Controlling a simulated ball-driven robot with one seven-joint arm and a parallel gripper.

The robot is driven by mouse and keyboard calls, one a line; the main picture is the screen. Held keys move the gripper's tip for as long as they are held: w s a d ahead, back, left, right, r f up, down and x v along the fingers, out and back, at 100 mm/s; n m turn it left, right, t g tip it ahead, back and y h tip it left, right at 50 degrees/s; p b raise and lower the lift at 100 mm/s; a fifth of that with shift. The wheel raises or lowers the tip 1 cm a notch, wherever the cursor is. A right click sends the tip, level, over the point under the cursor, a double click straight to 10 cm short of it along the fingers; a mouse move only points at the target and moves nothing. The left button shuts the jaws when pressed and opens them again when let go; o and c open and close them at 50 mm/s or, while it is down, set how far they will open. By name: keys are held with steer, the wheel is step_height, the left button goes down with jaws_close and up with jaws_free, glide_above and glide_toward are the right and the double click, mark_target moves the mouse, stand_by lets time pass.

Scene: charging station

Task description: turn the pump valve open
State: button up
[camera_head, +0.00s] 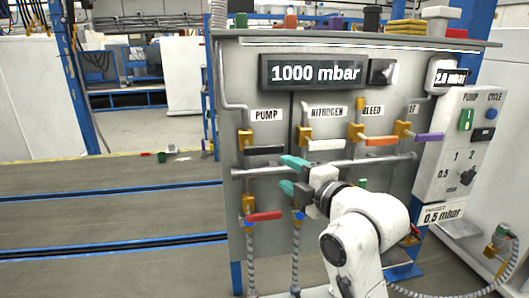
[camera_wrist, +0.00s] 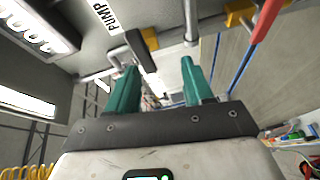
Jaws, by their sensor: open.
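The pump valve (camera_head: 246,138) is a brass body below the PUMP label (camera_head: 266,114) on the grey panel. Its black lever (camera_head: 264,149) lies level, pointing right. My gripper (camera_head: 287,174) reaches in from the lower right, with two teal fingers apart and nothing between them. The fingertips are below and right of the black lever, seemingly apart from it. In the wrist view, my gripper (camera_wrist: 160,76) shows both fingers spread. The black lever (camera_wrist: 143,56) is beyond them, near the PUMP label (camera_wrist: 107,15).
White-lever nitrogen (camera_head: 325,144), orange-lever bleed (camera_head: 380,141) and purple-lever (camera_head: 428,139) valves stand to the right. A grey pipe (camera_head: 262,171) runs below them. A red-lever valve (camera_head: 264,216) sits lower left. The display (camera_head: 316,73) reads 1000 mbar. Floor left of the panel is mostly clear.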

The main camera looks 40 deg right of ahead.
mark_target(274, 150)
steer(key=shift+n+t+h, duration=0.3)
steer(key=shift+n+t, duration=0.1)
steer(key=shift+n, duration=0.1)
steer(key=p+x, duration=0.1)
steer(key=x, duration=0.2)
steer(key=r+p+x, duration=0.1)
steer(key=x, duration=0.3)
steer(key=d+r+x, duration=0.1)
steer(key=x, duration=0.2)
steer(key=shift+w+d+r+p, duration=0.15)
steer(key=shift+w+p, duration=0.1)
steer(key=shift+p, duration=0.15)
jaws_close()
